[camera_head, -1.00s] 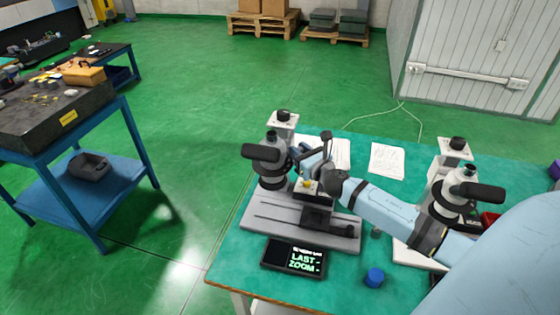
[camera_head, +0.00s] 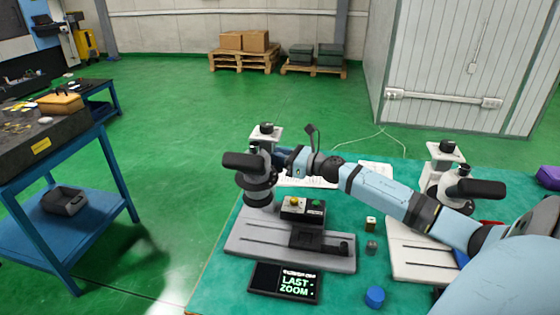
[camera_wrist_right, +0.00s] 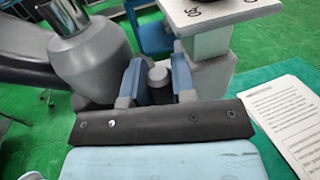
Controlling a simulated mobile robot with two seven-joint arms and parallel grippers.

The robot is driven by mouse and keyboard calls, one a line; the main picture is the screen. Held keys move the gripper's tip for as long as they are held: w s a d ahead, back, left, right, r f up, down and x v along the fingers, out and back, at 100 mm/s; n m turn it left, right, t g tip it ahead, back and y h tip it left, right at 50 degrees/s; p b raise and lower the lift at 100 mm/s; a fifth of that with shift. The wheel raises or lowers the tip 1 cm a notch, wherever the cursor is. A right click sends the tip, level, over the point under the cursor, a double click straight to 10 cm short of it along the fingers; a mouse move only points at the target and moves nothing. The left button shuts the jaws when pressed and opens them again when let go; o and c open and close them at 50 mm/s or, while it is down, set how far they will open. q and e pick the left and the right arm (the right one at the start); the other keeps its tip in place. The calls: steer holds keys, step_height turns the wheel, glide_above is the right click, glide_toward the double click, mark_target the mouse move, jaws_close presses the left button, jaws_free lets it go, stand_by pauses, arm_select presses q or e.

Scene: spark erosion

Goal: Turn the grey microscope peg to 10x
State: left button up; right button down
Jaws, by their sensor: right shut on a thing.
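The left microscope (camera_head: 258,178), grey and white with black eyepieces, stands upright on a grey slotted base (camera_head: 250,245). My right gripper (camera_head: 281,157) is at its right side in the head view. In the right wrist view, my right gripper (camera_wrist_right: 158,82) has its two blue fingers on either side of a small round grey peg (camera_wrist_right: 158,75), shut on it. The peg is hidden in the head view, and no zoom mark can be read beside it. A black display (camera_head: 285,283) in front of the base reads "LAST ZOOM". My left gripper is not in view.
A second microscope (camera_head: 452,185) stands to the right, beyond my right arm. A blue cap (camera_head: 375,296) and small parts lie on the green table (camera_head: 335,290). Printed paper (camera_wrist_right: 285,115) lies beside the microscope.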

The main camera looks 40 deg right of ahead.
steer(key=shift+r, duration=0.1)
steer(key=c, duration=1.2)
jaws_free()
steer(key=shift+w, duration=0.15)
steer(key=shift+s+d, duration=0.15)
steer(key=shift+s, duration=0.3)
steer(key=b+v, duration=0.2)
steer(key=v, duration=1.1)
